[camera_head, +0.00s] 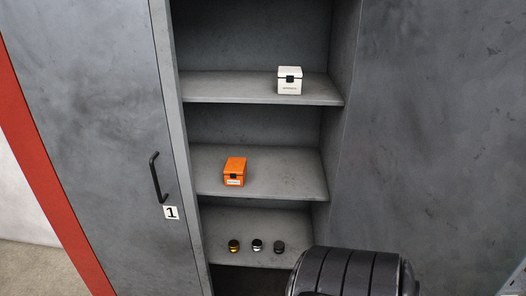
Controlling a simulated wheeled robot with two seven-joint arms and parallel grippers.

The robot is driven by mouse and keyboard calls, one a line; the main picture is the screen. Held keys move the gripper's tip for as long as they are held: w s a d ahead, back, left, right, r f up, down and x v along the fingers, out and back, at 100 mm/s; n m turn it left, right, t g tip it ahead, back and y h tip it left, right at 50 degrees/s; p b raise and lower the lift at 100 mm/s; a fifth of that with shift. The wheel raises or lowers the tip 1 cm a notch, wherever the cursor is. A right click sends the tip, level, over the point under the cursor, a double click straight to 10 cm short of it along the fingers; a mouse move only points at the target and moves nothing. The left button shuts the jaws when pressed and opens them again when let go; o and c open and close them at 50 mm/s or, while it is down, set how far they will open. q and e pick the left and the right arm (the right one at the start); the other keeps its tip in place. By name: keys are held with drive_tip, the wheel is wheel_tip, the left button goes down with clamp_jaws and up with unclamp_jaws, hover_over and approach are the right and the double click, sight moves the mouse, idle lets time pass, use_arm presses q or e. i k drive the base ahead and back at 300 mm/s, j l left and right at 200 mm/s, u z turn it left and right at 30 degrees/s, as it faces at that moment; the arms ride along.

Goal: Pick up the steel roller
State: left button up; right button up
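Three small rollers stand in a row on the lowest visible shelf of the grey cabinet. The middle one looks silver and is the likely steel roller (257,245). A gold-toned roller (234,246) stands to its left and a dark roller (279,247) to its right, with small gaps between them. Neither of my grippers is in view.
An orange box (235,171) sits on the middle shelf (290,178), and a white box (289,80) on the upper shelf (225,88). A cabinet door with a black handle (158,178) and a "1" label (171,212) is at left. A dark ribbed part of mine covers the bottom right.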

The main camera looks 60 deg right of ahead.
sight(256, 244)
drive_tip(key=i+z, duration=0.15)
drive_tip(key=z, duration=0.25)
drive_tip(key=i+z, duration=0.1)
drive_tip(key=z, duration=0.25)
drive_tip(key=i+z, duration=0.15)
drive_tip(key=z, duration=0.25)
drive_tip(key=i+j+z, duration=0.1)
drive_tip(key=z, duration=0.3)
